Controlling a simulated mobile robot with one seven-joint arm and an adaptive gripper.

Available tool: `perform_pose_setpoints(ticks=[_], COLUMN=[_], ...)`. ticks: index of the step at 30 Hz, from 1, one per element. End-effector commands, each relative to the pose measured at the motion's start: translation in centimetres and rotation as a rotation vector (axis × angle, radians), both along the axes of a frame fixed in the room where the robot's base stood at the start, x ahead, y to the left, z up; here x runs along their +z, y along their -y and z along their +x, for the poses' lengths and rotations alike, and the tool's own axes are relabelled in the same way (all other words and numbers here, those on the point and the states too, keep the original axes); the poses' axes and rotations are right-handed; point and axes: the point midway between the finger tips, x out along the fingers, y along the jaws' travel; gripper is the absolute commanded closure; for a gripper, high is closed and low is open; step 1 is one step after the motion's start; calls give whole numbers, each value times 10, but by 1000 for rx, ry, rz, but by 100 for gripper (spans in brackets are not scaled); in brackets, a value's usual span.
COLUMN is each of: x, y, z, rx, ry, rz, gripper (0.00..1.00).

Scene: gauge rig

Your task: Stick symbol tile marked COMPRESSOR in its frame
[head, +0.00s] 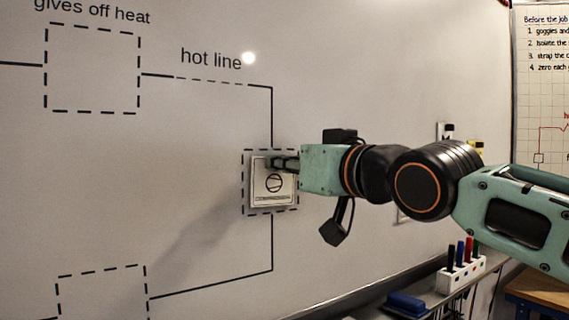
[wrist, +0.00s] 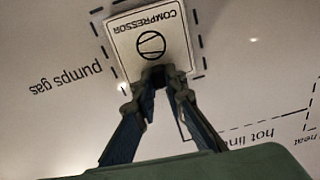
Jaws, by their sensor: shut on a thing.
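The COMPRESSOR tile (head: 274,185) is a white square with a circle symbol. In the head view it is at the dashed frame (head: 243,184) on the right side of the drawn circuit. I cannot tell whether the tile touches the board.
The whiteboard (head: 130,180) has two other empty dashed frames, at upper left (head: 92,68) and lower left (head: 102,292). A marker holder (head: 460,274) and a blue eraser (head: 406,303) sit on the ledge below my arm. A paper chart (head: 540,100) hangs at far right.

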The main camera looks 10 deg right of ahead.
Motion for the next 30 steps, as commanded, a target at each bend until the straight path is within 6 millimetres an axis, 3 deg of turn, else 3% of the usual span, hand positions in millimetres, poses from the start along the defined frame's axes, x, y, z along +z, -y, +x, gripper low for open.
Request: perform_pose_setpoints(ticks=[13, 14, 18, 25, 30], x=[0, 0, 0, 0, 0], y=[0, 0, 0, 0, 0], z=[2, 2, 2, 2, 2], rx=[0, 0, -1, -1, 0], ry=[1, 1, 1, 0, 0], rz=[0, 0, 0, 0, 0], gripper=[100, 86, 70, 68, 49])
